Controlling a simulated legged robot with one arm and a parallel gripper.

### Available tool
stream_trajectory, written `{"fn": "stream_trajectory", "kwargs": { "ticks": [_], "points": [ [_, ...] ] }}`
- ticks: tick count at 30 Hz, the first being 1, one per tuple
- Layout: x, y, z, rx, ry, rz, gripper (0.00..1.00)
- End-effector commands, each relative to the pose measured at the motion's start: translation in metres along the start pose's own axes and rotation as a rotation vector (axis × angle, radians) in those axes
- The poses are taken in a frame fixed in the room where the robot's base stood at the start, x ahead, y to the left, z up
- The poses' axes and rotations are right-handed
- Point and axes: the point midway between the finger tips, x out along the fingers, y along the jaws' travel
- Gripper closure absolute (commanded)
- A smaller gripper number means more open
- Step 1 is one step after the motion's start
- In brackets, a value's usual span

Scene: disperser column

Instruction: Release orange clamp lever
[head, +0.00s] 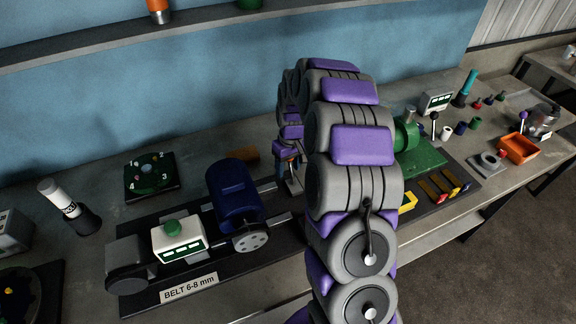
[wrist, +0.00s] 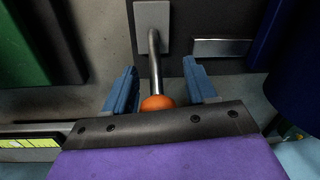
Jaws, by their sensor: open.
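The orange clamp lever shows in the wrist view as a bent grey metal rod (wrist: 154,62) with an orange ball knob (wrist: 157,102) at its near end. The rod runs to a light grey plate (wrist: 152,20). My gripper (wrist: 161,88) is open, with one blue finger on each side of the knob. A gap shows between the knob and each finger. The knob's lower part is hidden behind my gripper's dark edge. In the head view my purple and grey arm hides most of the lever area, and the knob cannot be made out there.
A blue motor (head: 234,193) stands left of my arm on a dark base with a "BELT 6-8 mm" label (head: 189,288). A green machine (head: 418,153) stands to the right. An orange bin (head: 518,149) is farther right. A shelf (head: 140,33) runs along the blue wall.

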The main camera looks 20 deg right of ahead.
Motion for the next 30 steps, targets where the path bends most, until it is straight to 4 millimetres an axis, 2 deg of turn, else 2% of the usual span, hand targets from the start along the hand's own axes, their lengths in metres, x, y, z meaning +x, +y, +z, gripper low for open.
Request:
{"fn": "stream_trajectory", "kwargs": {
  "ticks": [2,18,30],
  "points": [
    [0.0000,0.0001,0.0000,0.000,0.000,0.000,0.50],
    [0.0000,0.0004,0.0000,0.000,0.000,0.000,1.00],
    [-0.0013,0.0011,-0.0055,-0.001,0.019,0.003,1.00]
  ]
}}
